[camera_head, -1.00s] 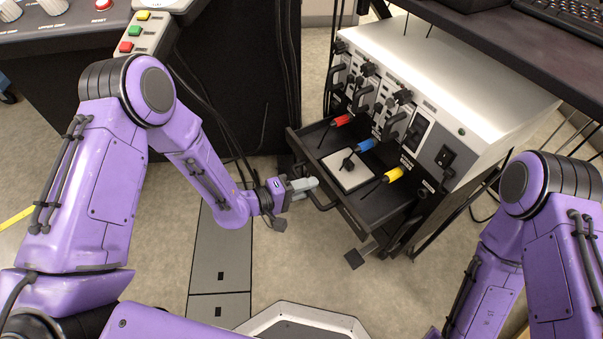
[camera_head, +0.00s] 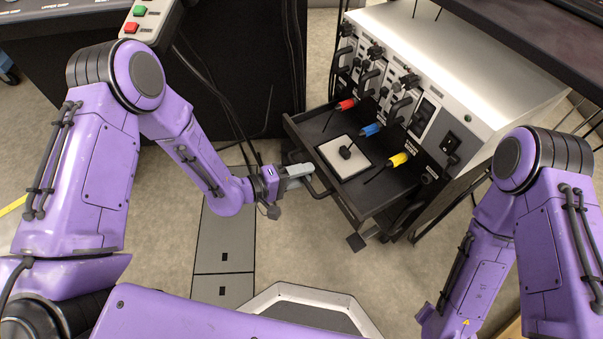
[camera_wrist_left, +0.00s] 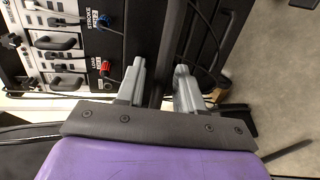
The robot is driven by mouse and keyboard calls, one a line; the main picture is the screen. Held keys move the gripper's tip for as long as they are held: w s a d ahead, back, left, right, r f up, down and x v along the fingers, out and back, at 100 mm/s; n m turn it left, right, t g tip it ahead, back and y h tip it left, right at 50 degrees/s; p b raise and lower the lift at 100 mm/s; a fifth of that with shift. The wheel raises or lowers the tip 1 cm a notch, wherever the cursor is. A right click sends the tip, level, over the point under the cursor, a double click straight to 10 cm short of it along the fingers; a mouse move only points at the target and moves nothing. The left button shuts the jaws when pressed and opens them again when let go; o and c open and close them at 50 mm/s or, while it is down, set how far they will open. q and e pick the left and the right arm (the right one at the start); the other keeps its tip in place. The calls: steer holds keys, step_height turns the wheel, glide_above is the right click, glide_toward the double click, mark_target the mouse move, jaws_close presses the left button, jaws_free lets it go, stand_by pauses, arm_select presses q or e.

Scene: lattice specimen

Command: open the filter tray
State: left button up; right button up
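The filter tray (camera_head: 377,205) is a dark drawer low in the black rack, and it stands well out of it. A white square pad (camera_head: 336,151) with a small black knob lies in it. A dark bar handle (camera_head: 322,190) is on the tray's front. My left gripper (camera_head: 304,175) is at this handle, its grey fingers around it. My right gripper is outside the views.
A light instrument box (camera_head: 470,65) with black handles and knobs sits above the tray. Red, blue (camera_head: 371,129) and yellow (camera_head: 399,159) plugs hang over the tray. A dark shelf (camera_head: 530,45) is at the upper right. The floor (camera_head: 290,240) in front of the tray is clear.

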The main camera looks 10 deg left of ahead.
arm_select(q)
steer(key=p+v, duration=0.3)
steer(key=v, duration=0.7)
steer(key=shift+s+a, duration=0.2)
